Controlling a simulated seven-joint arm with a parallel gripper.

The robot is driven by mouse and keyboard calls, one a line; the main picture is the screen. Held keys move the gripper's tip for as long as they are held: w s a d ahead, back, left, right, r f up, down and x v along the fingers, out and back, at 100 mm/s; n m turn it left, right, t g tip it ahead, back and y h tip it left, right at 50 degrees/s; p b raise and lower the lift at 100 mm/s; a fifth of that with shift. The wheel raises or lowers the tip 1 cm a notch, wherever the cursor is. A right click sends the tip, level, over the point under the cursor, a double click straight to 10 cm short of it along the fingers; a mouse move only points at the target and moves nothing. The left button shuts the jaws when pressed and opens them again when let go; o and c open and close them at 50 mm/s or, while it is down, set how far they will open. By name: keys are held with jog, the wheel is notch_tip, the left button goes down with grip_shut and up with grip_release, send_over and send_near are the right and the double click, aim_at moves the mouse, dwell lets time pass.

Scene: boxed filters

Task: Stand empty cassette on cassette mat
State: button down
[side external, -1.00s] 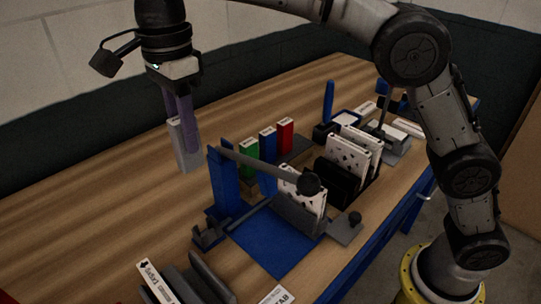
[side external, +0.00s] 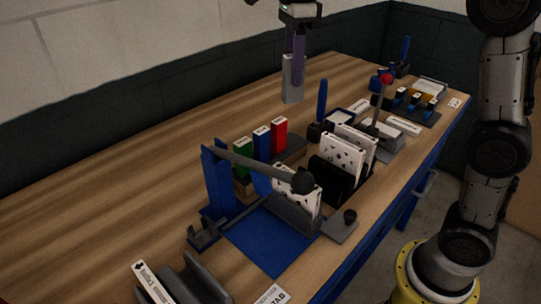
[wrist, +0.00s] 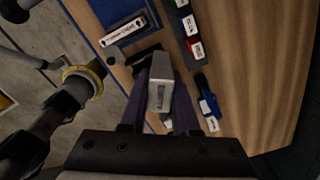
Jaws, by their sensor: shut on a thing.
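My gripper (side external: 296,48) has two purple fingers and is shut on a pale grey, narrow box-like cassette (side external: 291,86). It holds the cassette upright in the air, above and behind the coloured boxes. The cassette (wrist: 160,93) also shows between the fingers in the wrist view, with a label on its end. I see no marking that tells which surface is the cassette mat. A blue flat pad (side external: 262,246) lies by the lever press at the front.
The press has a grey lever (side external: 255,168). Green (side external: 242,170), blue (side external: 261,150) and red (side external: 279,138) boxes stand behind it. White patterned plates (side external: 343,150) stand in a black rack to the right. A blue upright handle (side external: 322,100) rises nearby. The left back of the table is clear.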

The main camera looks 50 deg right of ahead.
jog(key=s+d+f+m, duration=0.1)
jog(key=s+d+m, duration=0.2)
jog(key=s+d, duration=0.4)
send_over(296, 146)
jog(key=w+d, duration=0.1)
notch_tip(296, 146, down, 14)
jog(key=shift+w+d+f, duration=0.1)
jog(key=shift+w+f, duration=0.2)
jog(key=shift+f, duration=0.75)
jog(key=shift+w+f, duration=0.25)
jog(key=shift+f, duration=0.75)
jog(key=shift+f, duration=0.15)
jog(key=c, duration=0.7)
grip_release()
jog(key=shift+o, duration=0.2)
